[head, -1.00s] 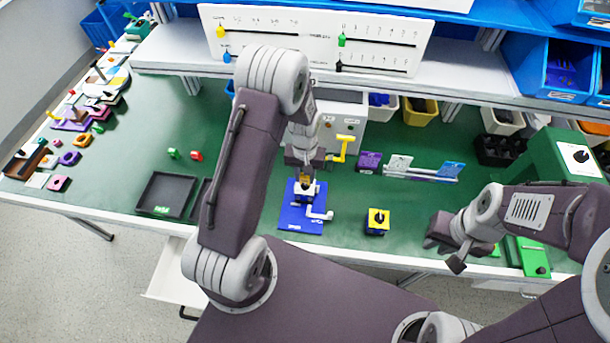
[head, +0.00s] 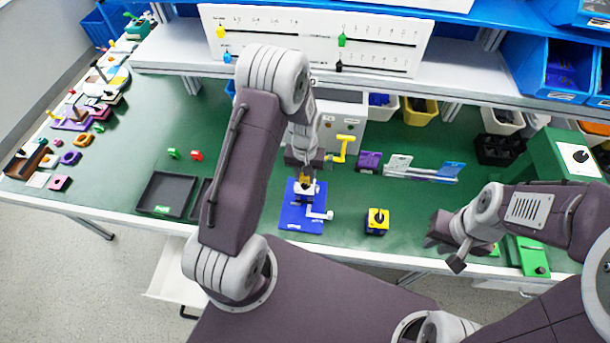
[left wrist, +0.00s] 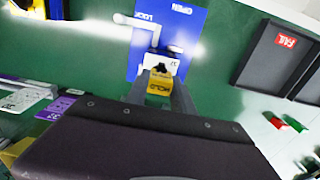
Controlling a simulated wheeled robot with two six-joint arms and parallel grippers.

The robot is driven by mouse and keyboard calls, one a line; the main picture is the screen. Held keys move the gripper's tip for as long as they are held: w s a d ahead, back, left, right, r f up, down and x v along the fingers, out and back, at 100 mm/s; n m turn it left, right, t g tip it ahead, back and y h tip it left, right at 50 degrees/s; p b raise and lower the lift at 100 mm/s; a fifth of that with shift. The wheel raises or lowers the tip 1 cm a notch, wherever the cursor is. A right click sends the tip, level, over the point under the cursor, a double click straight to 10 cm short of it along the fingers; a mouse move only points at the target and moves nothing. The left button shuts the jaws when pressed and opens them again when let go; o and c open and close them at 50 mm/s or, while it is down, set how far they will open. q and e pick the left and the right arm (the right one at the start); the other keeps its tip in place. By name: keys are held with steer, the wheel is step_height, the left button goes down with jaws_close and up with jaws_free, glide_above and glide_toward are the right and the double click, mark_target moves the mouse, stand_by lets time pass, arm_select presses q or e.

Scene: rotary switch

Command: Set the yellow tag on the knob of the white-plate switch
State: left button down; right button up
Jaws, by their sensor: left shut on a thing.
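My left gripper (left wrist: 160,88) is shut on the yellow tag (left wrist: 160,83), whose dark lettering reads HOLD. In the head view the left gripper (head: 306,177) points down at the top of the blue board. The white-plate switch (left wrist: 171,65) is just beyond the fingertips in the left wrist view, with a dark knob (left wrist: 160,67) partly hidden by the tag. I cannot tell whether tag and knob touch. My right gripper (head: 447,248) hangs empty near the front edge at the right; its jaw opening is unclear.
The blue board (head: 292,219) carries a white bent lever (head: 318,214). A yellow box with a black knob (head: 377,221) stands to its right. A yellow lever (head: 342,148) sticks out behind. A dark tray (head: 166,194) lies left. Green table between them is clear.

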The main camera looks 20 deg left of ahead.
arm_select(q)
steer(key=shift+f+b, duration=0.75)
steer(key=shift+f, duration=0.35)
steer(key=c, duration=1)
jaws_free()
steer(key=shift+r, duration=0.1)
step_height(320, 180, up, 9)
steer(key=shift+f+b, duration=0.1)
steer(key=shift+b, duration=0.35)
step_height(320, 180, up, 9)
steer(key=p, duration=0.8)
steer(key=shift+p, duration=0.3)
